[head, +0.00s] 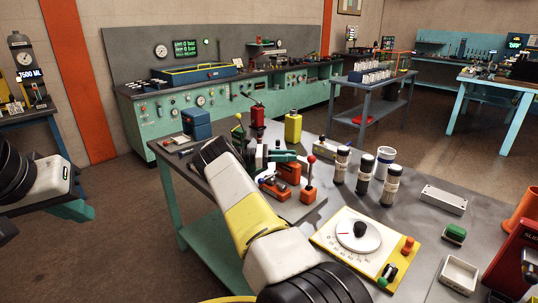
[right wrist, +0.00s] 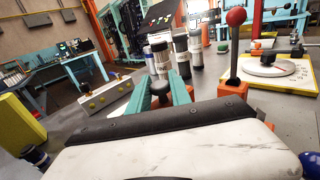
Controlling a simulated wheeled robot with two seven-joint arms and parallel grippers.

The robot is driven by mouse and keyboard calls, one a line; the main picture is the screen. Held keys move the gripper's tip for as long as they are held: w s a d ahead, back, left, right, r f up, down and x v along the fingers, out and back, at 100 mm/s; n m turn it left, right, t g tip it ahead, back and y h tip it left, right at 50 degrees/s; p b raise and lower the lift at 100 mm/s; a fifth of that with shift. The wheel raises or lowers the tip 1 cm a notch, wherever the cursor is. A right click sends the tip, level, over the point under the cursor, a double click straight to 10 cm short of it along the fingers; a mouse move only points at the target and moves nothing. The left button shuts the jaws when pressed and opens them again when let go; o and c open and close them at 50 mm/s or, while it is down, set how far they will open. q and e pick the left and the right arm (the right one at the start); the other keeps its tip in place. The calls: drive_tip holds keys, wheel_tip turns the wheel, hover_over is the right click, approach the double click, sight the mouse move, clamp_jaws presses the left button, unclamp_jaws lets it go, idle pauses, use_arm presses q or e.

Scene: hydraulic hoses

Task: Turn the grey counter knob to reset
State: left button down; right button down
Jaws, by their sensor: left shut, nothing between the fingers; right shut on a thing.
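My right gripper (head: 291,157) reaches over the near bench from the bottom of the head view. In the right wrist view its teal fingers (right wrist: 160,99) are shut on a dark grey round knob (right wrist: 159,88), which shows between the fingertips. What the knob is mounted on is mostly hidden by the fingers and my wrist; some orange shows under the fingertips. I cannot make out the knob in the head view. My left gripper (head: 76,211) is shut and empty at the left, clear of the bench.
A red-ball lever (right wrist: 234,50) stands close at the right in the right wrist view. Several dark-capped bottles (head: 364,174) stand beyond. A white dial with a black knob (head: 359,229) sits on a yellow plate. A yellow canister (head: 293,127) stands behind my right gripper.

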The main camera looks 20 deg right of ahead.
drive_tip(key=c, duration=1.2)
unclamp_jaws()
drive_tip(key=shift+v, duration=3.95)
